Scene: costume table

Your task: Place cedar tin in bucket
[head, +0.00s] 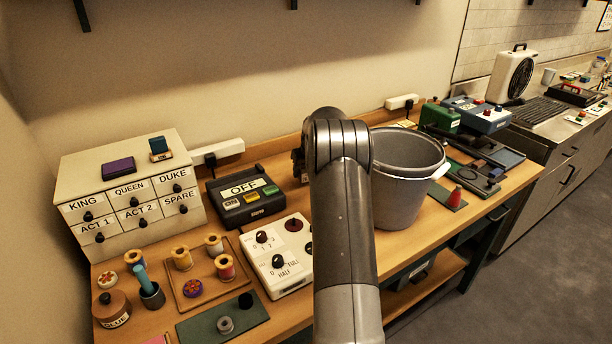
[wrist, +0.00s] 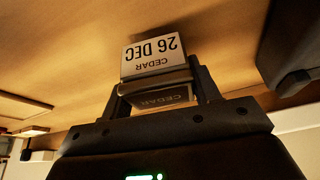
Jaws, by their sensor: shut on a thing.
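The cedar tin (wrist: 160,98) shows in the wrist view between the two fingers of my gripper (wrist: 162,95). Its label reads CEDAR, and a light card reading "CEDAR 26 DEC" (wrist: 152,56) stands just beyond it. My gripper is shut on the tin. The bucket does not show clearly in the wrist view.
A drawer cabinet (head: 130,205) stands at the left. A black switch box reading OFF (head: 245,189) and a white knob panel (head: 272,262) lie left of my arm. Spools and a glue pot (head: 111,310) fill the front left. A green box (head: 440,118) stands behind the bucket.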

